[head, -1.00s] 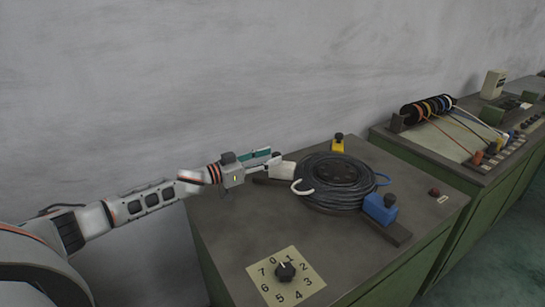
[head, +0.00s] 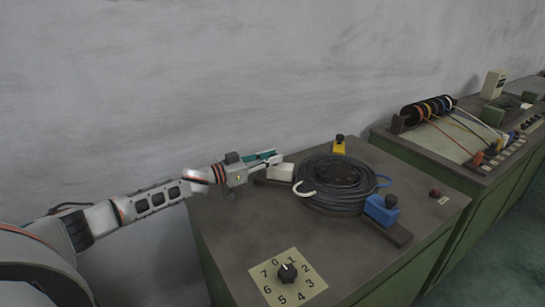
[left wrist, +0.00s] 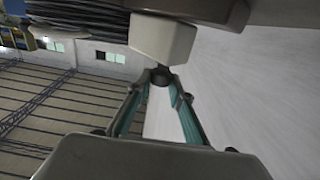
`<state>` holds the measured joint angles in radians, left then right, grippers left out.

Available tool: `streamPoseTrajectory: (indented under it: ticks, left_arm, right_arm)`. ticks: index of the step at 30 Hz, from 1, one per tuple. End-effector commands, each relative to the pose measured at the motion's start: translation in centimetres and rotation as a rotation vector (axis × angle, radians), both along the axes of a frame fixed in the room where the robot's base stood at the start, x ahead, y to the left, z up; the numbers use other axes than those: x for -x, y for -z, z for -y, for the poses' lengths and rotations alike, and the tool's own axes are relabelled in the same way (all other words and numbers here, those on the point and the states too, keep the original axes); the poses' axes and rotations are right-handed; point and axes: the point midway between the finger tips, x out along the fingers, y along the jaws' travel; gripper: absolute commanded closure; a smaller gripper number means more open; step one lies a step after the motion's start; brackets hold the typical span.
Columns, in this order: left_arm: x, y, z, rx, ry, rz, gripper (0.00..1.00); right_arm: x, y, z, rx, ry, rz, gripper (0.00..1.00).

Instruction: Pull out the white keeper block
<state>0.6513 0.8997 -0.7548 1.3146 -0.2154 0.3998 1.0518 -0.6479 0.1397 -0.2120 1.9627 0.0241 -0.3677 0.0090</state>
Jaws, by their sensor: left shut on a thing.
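The white keeper block (head: 281,172) sits at the left side of a black cable coil (head: 318,197) on the near bench. In the left wrist view the white block (left wrist: 162,40) shows a dark knob (left wrist: 161,75) on its near face. My left gripper (head: 274,158) reaches in from the left to the block. Its teal-lined fingers (left wrist: 160,88) meet at the dark knob and are shut on it. The exact finger contact is small and partly hidden. My right gripper is in neither view.
A yellow block (head: 339,147) and a blue block (head: 381,209), both with dark knobs, stand around the coil. A white hook-shaped cable end (head: 304,189) lies close to the white block. A numbered dial (head: 287,273) is at the bench front. The wall is behind.

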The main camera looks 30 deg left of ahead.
Motion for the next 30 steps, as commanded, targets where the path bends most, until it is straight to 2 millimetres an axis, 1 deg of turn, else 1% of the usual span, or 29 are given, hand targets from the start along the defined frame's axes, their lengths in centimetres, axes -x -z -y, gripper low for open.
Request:
streamPoseTrajectory:
  ticks: [1, 2, 4, 6, 9, 16, 17, 18, 27, 30]
  left_arm:
    - [0.1, -0.3, -0.9, -0.004, -0.007, -0.002, 1.00]
    - [0.2, -0.3, -1.4, -0.005, -0.007, -0.002, 1.00]
    - [0.5, -0.2, -2.5, -0.004, -0.008, -0.002, 1.00]
    - [0.7, -0.1, -3.2, -0.005, -0.007, -0.002, 1.00]
    - [0.8, 0.0, -3.6, -0.005, -0.007, -0.002, 1.00]
    - [0.8, 0.1, -3.6, -0.005, -0.008, -0.001, 1.00]
    - [0.8, 0.1, -3.6, -0.005, -0.009, -0.001, 0.71]
    - [0.8, 0.1, -3.6, -0.005, -0.009, -0.001, 0.62]
    - [0.8, 0.0, -3.4, -0.003, -0.005, -0.002, 0.62]
    - [0.8, -0.4, -3.4, -0.003, -0.004, 0.001, 0.62]
  right_arm:
    - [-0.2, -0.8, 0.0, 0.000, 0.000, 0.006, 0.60]
    - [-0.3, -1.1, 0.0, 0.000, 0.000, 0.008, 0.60]
    - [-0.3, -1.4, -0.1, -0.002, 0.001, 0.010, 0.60]
    - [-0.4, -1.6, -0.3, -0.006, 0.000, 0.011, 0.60]
    - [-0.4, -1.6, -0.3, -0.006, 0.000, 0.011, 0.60]
    - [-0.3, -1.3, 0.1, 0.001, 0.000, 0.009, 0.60]
    - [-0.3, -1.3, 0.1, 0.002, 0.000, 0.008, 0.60]
    - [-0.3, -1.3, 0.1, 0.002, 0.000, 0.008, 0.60]
    - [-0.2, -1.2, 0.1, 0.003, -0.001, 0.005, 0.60]
    - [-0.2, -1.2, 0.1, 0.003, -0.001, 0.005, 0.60]
